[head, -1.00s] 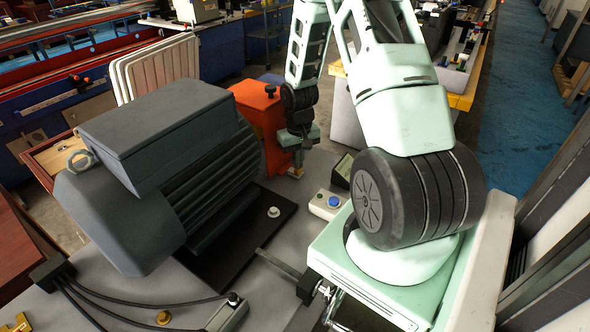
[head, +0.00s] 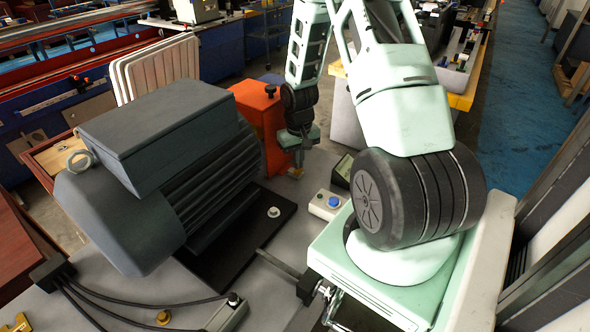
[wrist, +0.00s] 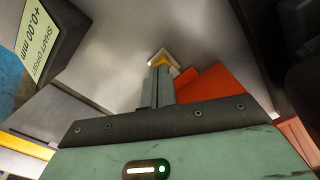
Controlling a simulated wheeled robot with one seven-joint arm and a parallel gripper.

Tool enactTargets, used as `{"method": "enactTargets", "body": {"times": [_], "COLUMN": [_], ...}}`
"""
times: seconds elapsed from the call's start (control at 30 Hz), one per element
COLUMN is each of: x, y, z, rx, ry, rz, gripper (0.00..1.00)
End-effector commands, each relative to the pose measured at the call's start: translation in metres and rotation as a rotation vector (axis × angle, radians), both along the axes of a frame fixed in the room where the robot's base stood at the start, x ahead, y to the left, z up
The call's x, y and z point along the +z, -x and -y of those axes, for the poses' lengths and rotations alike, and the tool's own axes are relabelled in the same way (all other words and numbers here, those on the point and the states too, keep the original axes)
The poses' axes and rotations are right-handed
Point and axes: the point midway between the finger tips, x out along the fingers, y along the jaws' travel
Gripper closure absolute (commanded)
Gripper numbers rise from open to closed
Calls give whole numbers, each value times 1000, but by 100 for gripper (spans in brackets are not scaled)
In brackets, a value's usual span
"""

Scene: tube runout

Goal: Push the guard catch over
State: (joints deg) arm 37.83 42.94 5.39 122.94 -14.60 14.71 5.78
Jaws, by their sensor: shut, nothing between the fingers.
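The orange guard (head: 258,118) stands at the far end of the grey motor, with a black knob on top. In the wrist view it shows as an orange block (wrist: 208,85) right of my fingers. A small yellow-orange piece on a pale plate (wrist: 165,58), probably the guard catch, lies at my fingertips. In the head view it is a small orange spot (head: 295,173) below the gripper. My gripper (head: 299,163) points down beside the guard. Its fingers (wrist: 157,88) are shut and empty. The tips partly hide the catch, and I cannot tell whether they touch it.
The large grey motor (head: 165,160) on its black base fills the left of the bench. A box with a blue button (head: 328,204) and a small display (head: 343,170) stand right of the gripper. The display reads "SHAFT OFFSET +0.00 mm" in the wrist view (wrist: 42,38).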

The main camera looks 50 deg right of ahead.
Motion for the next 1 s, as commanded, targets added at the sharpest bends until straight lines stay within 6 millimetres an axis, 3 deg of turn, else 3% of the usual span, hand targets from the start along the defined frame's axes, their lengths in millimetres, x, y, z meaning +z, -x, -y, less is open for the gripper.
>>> {"method": "enactTargets", "body": {"times": [1.0], "x": [0], "y": [-6], "z": [-1], "rx": [0], "ry": [-1], "rz": [-2], "gripper": [100]}}
